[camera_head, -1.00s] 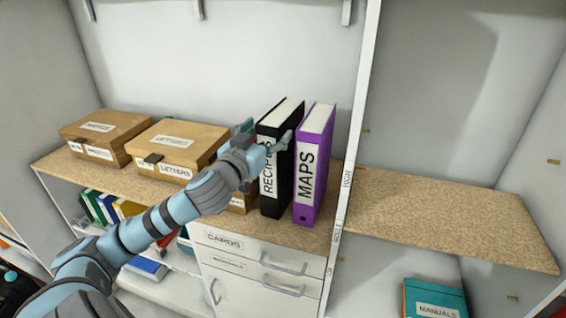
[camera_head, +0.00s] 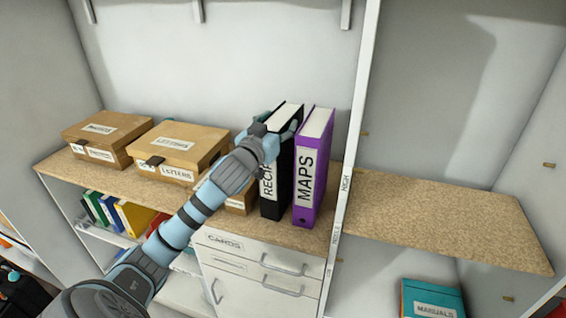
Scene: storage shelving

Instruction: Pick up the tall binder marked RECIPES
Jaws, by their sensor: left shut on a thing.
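The black RECIPES binder (camera_head: 279,190) stands upright on the brown shelf, its white spine label partly covered by my gripper. My left gripper (camera_head: 281,133) reaches in from the left and is shut on the upper part of this binder; one finger shows at its right front edge and the other is mostly hidden. The binder's base appears to be at the shelf surface; I cannot tell if it is lifted. My right gripper is not in view.
A purple MAPS binder (camera_head: 313,170) stands close on the right. Cardboard boxes, one marked LETTERS (camera_head: 178,152), stand on the left. A white upright panel (camera_head: 352,150) is right of the binders. The brown shelf (camera_head: 440,215) beyond it is bare. White drawers (camera_head: 262,265) are below.

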